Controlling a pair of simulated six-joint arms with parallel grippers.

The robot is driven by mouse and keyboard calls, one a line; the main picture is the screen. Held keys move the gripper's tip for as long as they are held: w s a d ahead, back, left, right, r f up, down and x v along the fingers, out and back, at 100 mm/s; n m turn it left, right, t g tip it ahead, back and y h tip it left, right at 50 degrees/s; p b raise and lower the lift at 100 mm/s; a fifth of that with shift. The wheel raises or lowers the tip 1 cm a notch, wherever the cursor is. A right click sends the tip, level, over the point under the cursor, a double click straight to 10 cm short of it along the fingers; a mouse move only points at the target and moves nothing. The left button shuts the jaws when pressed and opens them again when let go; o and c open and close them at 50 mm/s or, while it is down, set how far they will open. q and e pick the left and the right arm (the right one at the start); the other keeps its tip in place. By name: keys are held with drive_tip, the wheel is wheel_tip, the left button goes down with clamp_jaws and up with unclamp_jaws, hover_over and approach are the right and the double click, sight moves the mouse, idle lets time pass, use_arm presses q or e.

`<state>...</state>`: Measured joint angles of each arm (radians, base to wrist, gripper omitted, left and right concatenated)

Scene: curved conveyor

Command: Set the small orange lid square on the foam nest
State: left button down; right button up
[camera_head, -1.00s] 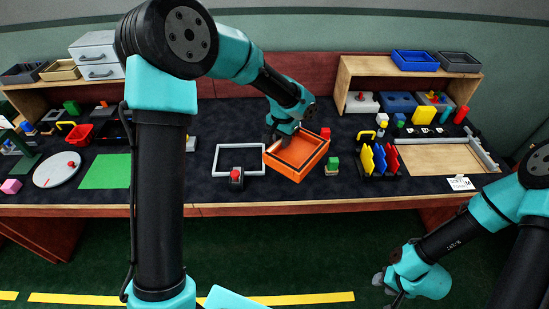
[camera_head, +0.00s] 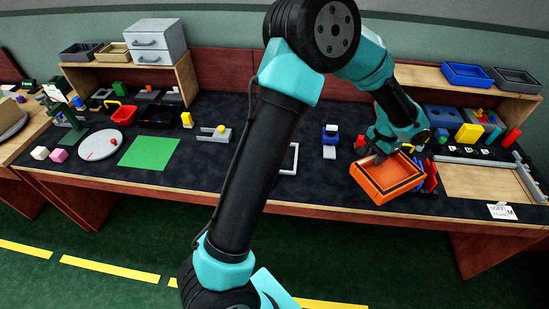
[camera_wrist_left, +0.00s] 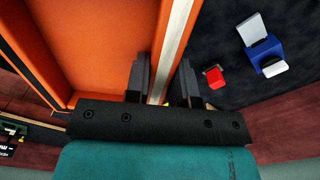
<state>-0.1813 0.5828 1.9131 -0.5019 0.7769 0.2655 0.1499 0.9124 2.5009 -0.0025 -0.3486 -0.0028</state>
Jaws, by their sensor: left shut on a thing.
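The orange lid (camera_head: 388,182), a shallow square open shape with raised walls, is held over the bench right of centre in the head view. It looks turned at an angle to the bench edge. My left gripper (camera_head: 378,156) is shut on its far-left wall. In the left wrist view the two dark fingers (camera_wrist_left: 160,85) pinch this orange wall (camera_wrist_left: 106,45), which has a pale top edge. A tan panel (camera_head: 488,183) lies to the right, with a small printed card (camera_head: 503,211) at its front; I cannot tell whether it is the foam nest. My right gripper is out of view.
A grey frame (camera_head: 291,160) is half hidden by my left arm. A blue and white block (camera_head: 330,139) stands left of the lid. A grey rail (camera_head: 480,160) runs behind the tan panel.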

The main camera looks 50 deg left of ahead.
use_arm(q)
drive_tip(key=s+a+f+m, duration=0.2)
drive_tip(key=a, duration=1.1)
drive_tip(key=s+a+f+m, duration=0.2)
drive_tip(key=a, duration=1.1)
drive_tip(key=s+a+f+m, duration=0.2)
drive_tip(key=a, duration=1.2)
drive_tip(key=shift+f+m, duration=0.4)
drive_tip(key=shift+s, duration=0.1)
drive_tip(key=shift+d+f, duration=0.1)
drive_tip(key=shift+f, duration=3.05)
drive_tip(key=shift+f, duration=1.85)
drive_tip(key=shift+f, duration=0.15)
